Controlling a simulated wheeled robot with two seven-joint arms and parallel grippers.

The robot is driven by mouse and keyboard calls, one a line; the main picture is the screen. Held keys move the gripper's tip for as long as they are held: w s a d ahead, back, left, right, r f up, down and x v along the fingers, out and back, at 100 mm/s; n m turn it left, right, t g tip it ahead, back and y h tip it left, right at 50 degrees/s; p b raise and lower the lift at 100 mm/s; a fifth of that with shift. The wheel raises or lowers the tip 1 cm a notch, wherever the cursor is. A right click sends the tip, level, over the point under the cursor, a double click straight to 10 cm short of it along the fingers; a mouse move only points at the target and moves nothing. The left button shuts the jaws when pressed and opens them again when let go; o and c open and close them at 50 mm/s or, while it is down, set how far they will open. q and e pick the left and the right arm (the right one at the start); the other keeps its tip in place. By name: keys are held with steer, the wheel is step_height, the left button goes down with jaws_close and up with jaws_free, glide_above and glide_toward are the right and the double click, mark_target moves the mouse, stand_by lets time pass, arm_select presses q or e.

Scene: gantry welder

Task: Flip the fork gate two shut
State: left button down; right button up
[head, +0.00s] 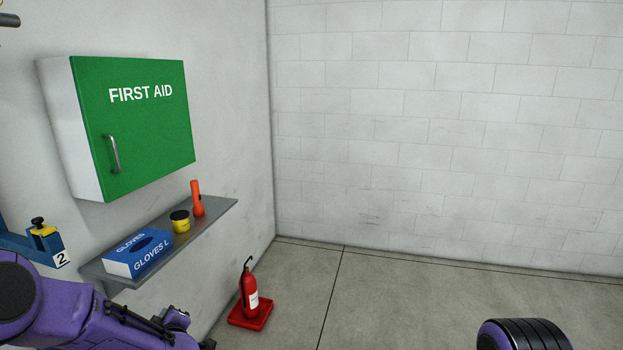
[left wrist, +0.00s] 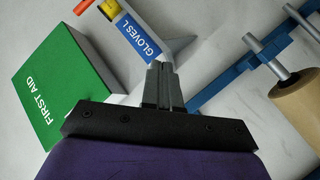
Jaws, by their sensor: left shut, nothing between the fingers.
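A blue fork bracket (head: 30,246) with a label "2" sticks out from the wall at the left edge of the head view. A yellow block (head: 43,230) with a black knob sits at its end; I cannot tell the gate's position. In the left wrist view, blue bars (left wrist: 225,85) carry grey rods, and a tan roll (left wrist: 298,100) is beside them at the right. My left gripper (left wrist: 158,72) is shut and empty, apart from the bars. My left arm crosses the head view's lower left. My right gripper is not in view.
A grey shelf (head: 217,208) holds a glove box (head: 138,253), a yellow jar (head: 180,221) and an orange flashlight (head: 197,199). A green first aid cabinet (head: 150,125) hangs above. A red extinguisher (head: 249,290) stands on the floor. The floor to its right is clear.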

arm_select(q)
steer(key=s+d+f+m+g+h+b, duration=0.1)
steer(key=s+d+f+m+g+h, duration=0.15)
steer(key=s+f, duration=0.6)
steer(key=s+d+f+m+g+h+b, duration=0.1)
steer(key=s+d+f+m+h, duration=0.15)
steer(key=s+f, duration=0.6)
steer(key=s+f+m+g+b, duration=0.1)
steer(key=s+f, duration=0.2)
steer(key=s, duration=0.4)
steer(key=s+f+m+g+b, duration=0.1)
steer(key=s+f, duration=0.3)
steer(key=s, duration=0.4)
steer(key=s+d+f+m+g, duration=0.1)
steer(key=s+f+g, duration=0.2)
steer(key=s, duration=0.4)
steer(key=shift+s+f+m+b, duration=0.25)
steer(key=shift+f+m+b, duration=0.15)
steer(key=shift+f, duration=0.15)
steer(key=shift+d, duration=0.1)
